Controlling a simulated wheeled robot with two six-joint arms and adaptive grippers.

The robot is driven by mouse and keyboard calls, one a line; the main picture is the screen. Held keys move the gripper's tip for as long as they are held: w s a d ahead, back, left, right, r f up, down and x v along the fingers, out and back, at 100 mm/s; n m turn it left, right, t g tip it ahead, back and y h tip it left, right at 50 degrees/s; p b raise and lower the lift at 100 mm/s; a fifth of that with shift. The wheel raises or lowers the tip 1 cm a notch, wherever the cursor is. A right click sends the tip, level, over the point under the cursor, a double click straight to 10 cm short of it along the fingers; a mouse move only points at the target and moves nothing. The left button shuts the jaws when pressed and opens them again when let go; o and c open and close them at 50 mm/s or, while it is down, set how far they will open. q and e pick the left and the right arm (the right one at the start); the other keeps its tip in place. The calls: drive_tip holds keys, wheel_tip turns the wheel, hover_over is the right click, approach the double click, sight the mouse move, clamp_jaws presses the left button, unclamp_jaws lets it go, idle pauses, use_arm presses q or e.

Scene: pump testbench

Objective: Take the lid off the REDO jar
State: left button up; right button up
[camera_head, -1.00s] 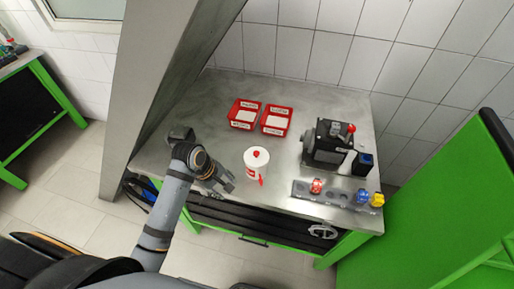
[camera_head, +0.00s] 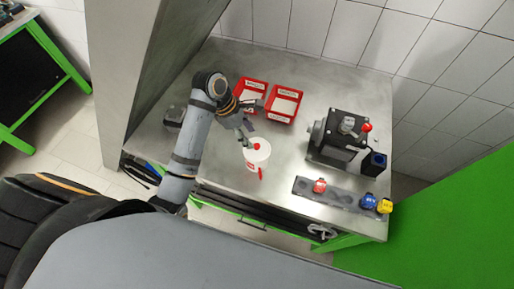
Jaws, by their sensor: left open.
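The white REDO jar (camera_head: 255,164) stands upright on the metal bench. It has a white lid with a red knob (camera_head: 257,146) on top and red marks on its side. My left gripper (camera_head: 248,133) is open and empty, just behind and to the left of the knob. Its fingertips are close to the knob; I cannot tell whether they touch it. The lid sits on the jar. My right gripper is not in view.
Two red bins (camera_head: 284,104) stand behind the jar, the left one partly hidden by my gripper. A dark pump (camera_head: 338,137) stands to the right. A grey rack (camera_head: 334,194) with red, blue and yellow parts lies at the front right. A grey column (camera_head: 146,70) rises at the left.

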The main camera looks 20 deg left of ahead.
sight(257, 145)
use_arm(q)
drive_tip(key=shift+p+x, duration=0.7)
drive_tip(key=shift+x, duration=0.3)
drive_tip(key=shift+d+p+x, duration=0.25)
drive_tip(key=shift+p+x, duration=0.1)
drive_tip(key=shift+x, duration=0.9)
drive_tip(key=shift+d+f, duration=0.2)
drive_tip(key=shift+f, duration=0.15)
drive_tip(key=shift+a, duration=0.1)
drive_tip(key=c, duration=1)
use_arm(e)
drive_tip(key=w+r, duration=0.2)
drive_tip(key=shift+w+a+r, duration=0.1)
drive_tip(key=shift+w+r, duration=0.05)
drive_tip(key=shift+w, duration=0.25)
